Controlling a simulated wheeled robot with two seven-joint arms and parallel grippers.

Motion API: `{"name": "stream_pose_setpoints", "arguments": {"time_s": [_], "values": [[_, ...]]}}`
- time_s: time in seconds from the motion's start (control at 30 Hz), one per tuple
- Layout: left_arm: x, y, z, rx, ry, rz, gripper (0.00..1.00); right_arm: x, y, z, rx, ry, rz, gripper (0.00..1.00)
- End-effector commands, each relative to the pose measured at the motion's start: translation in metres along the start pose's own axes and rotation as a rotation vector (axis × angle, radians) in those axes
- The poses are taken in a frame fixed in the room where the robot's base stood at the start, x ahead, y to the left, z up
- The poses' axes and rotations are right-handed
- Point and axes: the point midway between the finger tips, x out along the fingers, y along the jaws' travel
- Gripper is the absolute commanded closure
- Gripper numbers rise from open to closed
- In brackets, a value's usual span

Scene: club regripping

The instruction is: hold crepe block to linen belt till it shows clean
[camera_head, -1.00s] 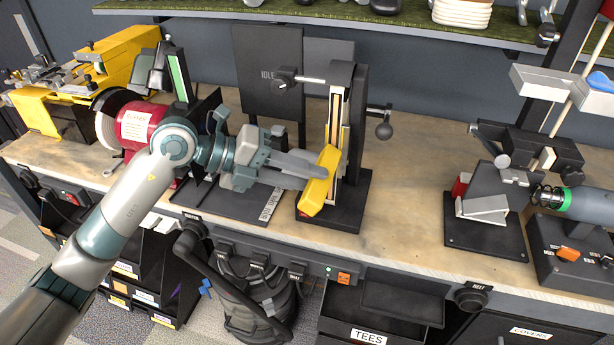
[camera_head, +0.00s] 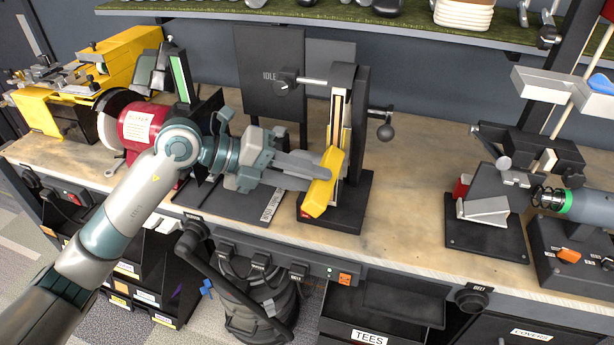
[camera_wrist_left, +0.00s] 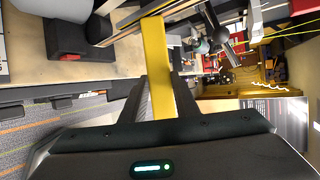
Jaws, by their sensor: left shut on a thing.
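The crepe block (camera_head: 323,189) is a yellow bar, tilted, in front of the belt stand's upright. My left gripper (camera_head: 312,181) is shut on it from the left. The linen belt (camera_head: 338,110) is a pale upright strip on a black stand, seen above the block. The block overlaps the belt's lower part in the head view; whether they touch I cannot tell. The block (camera_wrist_left: 162,70) also shows in the left wrist view, between the fingers. The belt's face behind the block is hidden. My right gripper is not in view.
A black panel reading IDLE (camera_head: 268,75) stands behind the belt stand. A red buffer (camera_head: 137,125) and a yellow machine (camera_head: 115,62) stand at left. A clamp fixture (camera_head: 490,205) stands at right. Bare bench (camera_head: 410,200) lies between the belt stand and fixture.

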Motion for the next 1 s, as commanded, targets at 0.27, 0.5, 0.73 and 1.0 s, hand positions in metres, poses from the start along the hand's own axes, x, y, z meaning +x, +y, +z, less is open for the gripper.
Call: {"name": "stream_pose_setpoints", "arguments": {"time_s": [0.27, 0.5, 0.73, 1.0], "values": [[-0.0003, -0.0001, 0.0004, 0.001, -0.001, -0.001, 1.00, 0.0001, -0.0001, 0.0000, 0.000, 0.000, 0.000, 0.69], [-0.0041, 0.0024, 0.0015, 0.000, -0.001, 0.000, 1.00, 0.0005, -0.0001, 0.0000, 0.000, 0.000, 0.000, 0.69], [-0.0054, 0.0029, 0.0018, 0.000, -0.001, -0.001, 1.00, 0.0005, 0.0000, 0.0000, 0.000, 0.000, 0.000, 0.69], [-0.0050, 0.0025, 0.0016, 0.000, -0.001, -0.001, 1.00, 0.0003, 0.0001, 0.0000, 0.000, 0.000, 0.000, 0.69]]}}
